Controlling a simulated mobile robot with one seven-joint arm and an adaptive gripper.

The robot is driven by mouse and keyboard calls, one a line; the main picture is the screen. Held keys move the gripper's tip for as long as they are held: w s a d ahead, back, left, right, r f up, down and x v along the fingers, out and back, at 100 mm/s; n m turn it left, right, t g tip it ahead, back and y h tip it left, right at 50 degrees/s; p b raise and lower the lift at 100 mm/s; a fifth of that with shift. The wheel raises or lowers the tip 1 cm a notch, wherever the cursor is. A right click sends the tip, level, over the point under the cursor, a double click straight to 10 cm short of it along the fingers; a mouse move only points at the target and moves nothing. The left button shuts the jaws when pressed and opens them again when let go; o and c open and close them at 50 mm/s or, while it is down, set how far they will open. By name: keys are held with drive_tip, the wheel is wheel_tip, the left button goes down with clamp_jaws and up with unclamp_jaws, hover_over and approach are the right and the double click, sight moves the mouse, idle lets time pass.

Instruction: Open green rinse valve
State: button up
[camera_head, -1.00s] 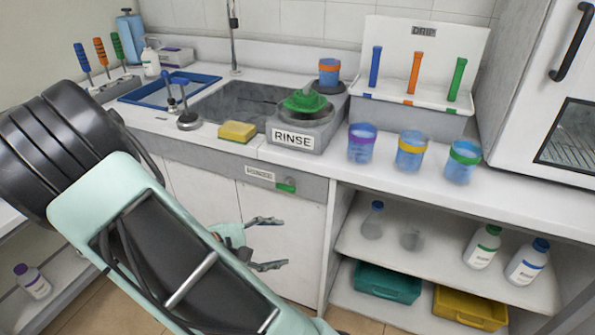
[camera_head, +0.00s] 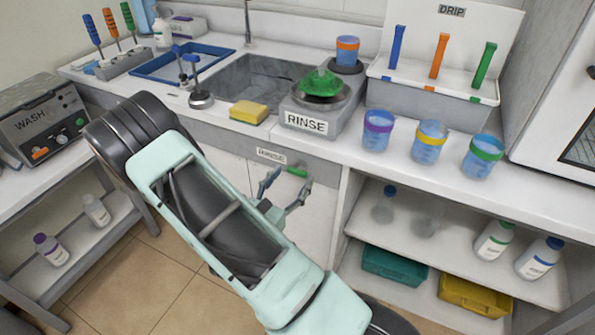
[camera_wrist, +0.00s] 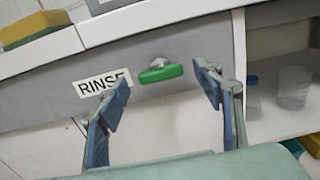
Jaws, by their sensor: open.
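The green rinse valve (camera_wrist: 161,73) is a green handle on a round metal stem, set on the grey front panel below the counter. The handle lies about level, to the right of a RINSE label (camera_wrist: 104,84). In the head view the valve (camera_head: 297,171) shows just past my fingertips. My gripper (camera_wrist: 166,90) is open and empty, with one blue-grey finger to each side of the handle in the wrist view. In the head view my gripper (camera_head: 287,180) is in front of the panel. I cannot tell whether either finger touches the handle.
Above the valve, the counter carries the RINSE station (camera_head: 316,123), a yellow sponge (camera_head: 249,112) and a sink (camera_head: 257,83). Several cups stand to its right. The open shelf (camera_head: 465,265) at right holds bottles and bins. The WASH machine (camera_head: 43,124) stands at left.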

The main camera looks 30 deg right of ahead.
sight(296, 173)
drive_tip(key=shift+x, duration=1.85)
drive_tip(key=c, duration=1.2)
